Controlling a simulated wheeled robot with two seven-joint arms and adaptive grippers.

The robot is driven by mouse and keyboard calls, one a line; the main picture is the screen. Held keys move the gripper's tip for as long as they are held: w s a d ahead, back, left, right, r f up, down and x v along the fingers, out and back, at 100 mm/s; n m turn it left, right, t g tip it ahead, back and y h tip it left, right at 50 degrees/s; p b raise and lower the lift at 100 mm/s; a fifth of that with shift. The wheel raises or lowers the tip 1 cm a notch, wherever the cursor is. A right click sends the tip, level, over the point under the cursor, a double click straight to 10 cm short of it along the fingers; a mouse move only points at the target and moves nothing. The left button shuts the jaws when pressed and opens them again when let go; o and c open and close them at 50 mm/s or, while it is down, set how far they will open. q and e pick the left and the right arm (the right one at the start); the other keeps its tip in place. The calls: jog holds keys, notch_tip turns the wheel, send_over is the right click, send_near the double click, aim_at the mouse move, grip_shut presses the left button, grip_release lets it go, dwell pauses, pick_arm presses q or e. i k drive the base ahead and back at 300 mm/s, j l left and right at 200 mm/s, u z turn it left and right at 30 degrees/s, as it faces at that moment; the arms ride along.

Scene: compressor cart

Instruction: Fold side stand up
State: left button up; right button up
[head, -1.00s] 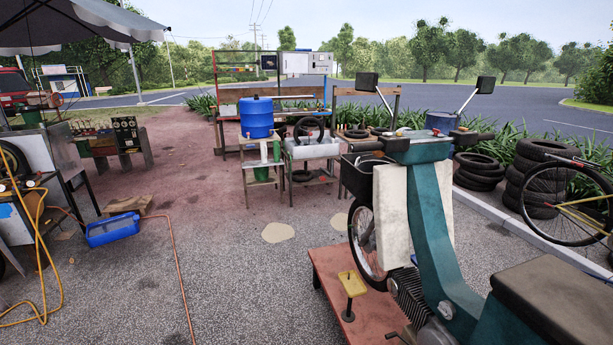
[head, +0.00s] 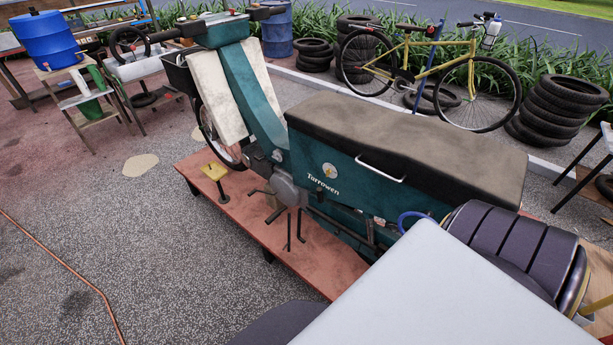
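The teal motorbike (head: 340,185) marked "Torrowen" stands upright on a low red platform (head: 240,220), front wheel toward the upper left. Thin dark bars (head: 289,232) angle down from the grey engine (head: 288,190) to the platform on the side facing me. One of them may be the side stand, but I cannot tell which. A short dark lever sticks out to the left of the engine. Neither of my grippers is in the head view. The rear wheel and lower rear of the motorbike are hidden.
A yellow-topped post (head: 214,172) stands on the platform. A white panel and a dark ribbed cylinder (head: 520,250) block the lower right. Behind are a yellow bicycle (head: 435,65), tyre stacks (head: 555,110) and a blue drum (head: 52,38). Gravel at the left is open, crossed by an orange hose (head: 70,265).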

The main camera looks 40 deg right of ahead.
aim_at(289, 213)
jog(key=k+l+z, duration=0.2)
jog(key=k+z, duration=0.15)
jog(key=k+l+z, duration=0.3)
jog(key=k, duration=0.25)
